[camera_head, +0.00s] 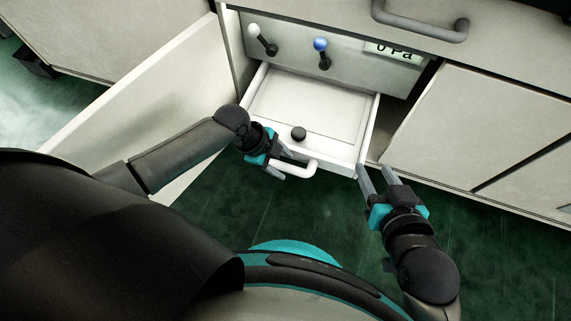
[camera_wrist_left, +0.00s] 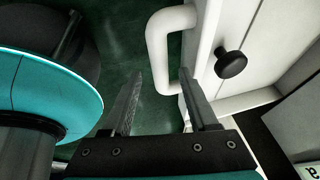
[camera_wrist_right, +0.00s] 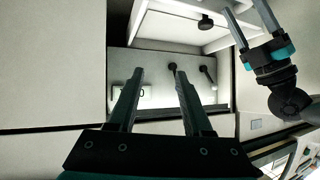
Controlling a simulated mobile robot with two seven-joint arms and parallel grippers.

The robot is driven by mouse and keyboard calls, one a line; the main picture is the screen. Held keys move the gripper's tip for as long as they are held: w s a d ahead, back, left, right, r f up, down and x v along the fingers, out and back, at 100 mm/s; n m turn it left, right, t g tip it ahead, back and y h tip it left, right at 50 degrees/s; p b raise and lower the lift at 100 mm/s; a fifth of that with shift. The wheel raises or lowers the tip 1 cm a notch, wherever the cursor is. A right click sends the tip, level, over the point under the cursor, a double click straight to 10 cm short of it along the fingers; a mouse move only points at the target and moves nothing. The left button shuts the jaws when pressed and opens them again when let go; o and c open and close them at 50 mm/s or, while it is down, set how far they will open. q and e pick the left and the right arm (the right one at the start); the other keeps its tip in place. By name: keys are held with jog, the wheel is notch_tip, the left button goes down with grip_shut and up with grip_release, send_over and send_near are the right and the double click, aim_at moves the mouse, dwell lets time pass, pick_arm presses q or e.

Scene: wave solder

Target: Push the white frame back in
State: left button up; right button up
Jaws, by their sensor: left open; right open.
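The white frame (camera_head: 310,110) is a drawer-like tray pulled out of the cabinet opening, with a white bar handle (camera_head: 297,168) on its front and a black knob (camera_head: 298,133) near its front edge. My left gripper (camera_head: 283,160) is open at the handle's left end. In the left wrist view, the fingers (camera_wrist_left: 160,95) point at the handle (camera_wrist_left: 160,50), one finger close to the frame's front; contact cannot be told. My right gripper (camera_head: 376,172) is open and empty, beside the frame's front right corner. The frame also shows in the right wrist view (camera_wrist_right: 170,28).
An open cabinet door (camera_head: 150,95) stands left of the frame. Above the frame, a panel carries a white-tipped lever (camera_head: 262,40), a blue-tipped lever (camera_head: 321,52) and a label (camera_head: 395,52). A grey handle (camera_head: 420,24) is higher up. Green floor (camera_head: 300,220) lies clear below.

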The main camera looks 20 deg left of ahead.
pick_arm(q)
jog(key=shift+w+d+f+b, duration=0.1)
jog(key=shift+d+f+b, duration=0.1)
jog(key=shift+f, duration=0.15)
jog(key=shift+d+f+b, duration=0.1)
jog(key=shift+f+b, duration=0.1)
jog(key=shift+f, duration=0.1)
jog(key=shift+w+d+f, duration=0.1)
jog(key=shift+f, duration=0.2)
pick_arm(e)
jog(key=shift+w+a+r+t+y, duration=0.1)
jog(key=shift+a+r+t+y, duration=0.2)
jog(key=shift+a+t, duration=0.25)
jog(key=shift+w+a+r+t+y, duration=0.1)
jog(key=shift+a+r+t+y, duration=0.15)
jog(key=shift+a+t, duration=0.3)
pick_arm(q)
jog(key=shift+c, duration=0.2)
grip_shut()
